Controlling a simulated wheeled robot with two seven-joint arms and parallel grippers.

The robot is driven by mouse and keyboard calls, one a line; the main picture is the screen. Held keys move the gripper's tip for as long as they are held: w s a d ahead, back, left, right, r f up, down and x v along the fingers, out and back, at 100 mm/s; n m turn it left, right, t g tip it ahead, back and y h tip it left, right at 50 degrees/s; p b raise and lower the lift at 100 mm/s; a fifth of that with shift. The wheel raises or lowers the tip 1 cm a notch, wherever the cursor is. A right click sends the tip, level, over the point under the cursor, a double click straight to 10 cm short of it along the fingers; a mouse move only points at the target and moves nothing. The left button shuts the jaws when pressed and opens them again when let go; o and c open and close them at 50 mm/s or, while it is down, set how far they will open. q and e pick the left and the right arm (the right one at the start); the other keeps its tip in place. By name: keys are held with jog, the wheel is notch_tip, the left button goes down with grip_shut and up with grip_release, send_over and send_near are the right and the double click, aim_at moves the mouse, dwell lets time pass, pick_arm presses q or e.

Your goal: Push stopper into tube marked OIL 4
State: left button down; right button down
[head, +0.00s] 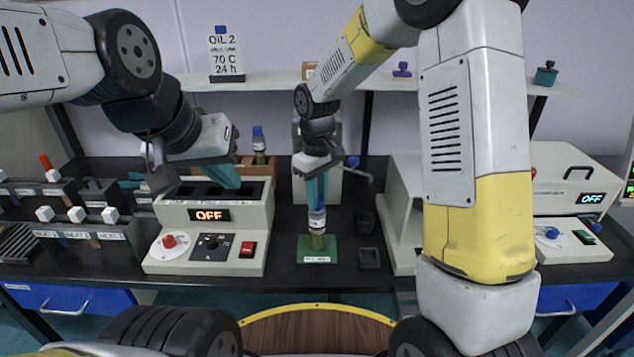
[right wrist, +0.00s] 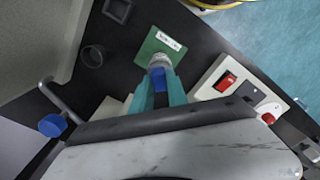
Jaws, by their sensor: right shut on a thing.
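A tube (head: 317,240) with amber liquid and a pale label stands upright on a small green mat (head: 305,258); I cannot read its marking. A blue stopper (head: 317,210) shows at its top, beneath my right gripper (head: 317,198). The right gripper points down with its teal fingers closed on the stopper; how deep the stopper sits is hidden. In the right wrist view, the right gripper (right wrist: 160,88) is over the pale tube (right wrist: 159,63) on the green mat (right wrist: 153,45). My left gripper (head: 224,178) hangs above the heater block, away from the tube; its finger gap is unclear.
The heater block (head: 208,235) reads OFF, left of the mat. Another blue-topped tube (head: 259,146) stands behind it. An "OIL 2, 70 C, 24 h" sign (head: 225,54) is on the shelf. A small dark tray (head: 369,258) and cup (head: 364,222) stand right of the mat.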

jog(key=c, duration=1.2)
grip_release()
jog(key=shift+c, duration=0.2)
jog(key=shift+r, duration=2.95)
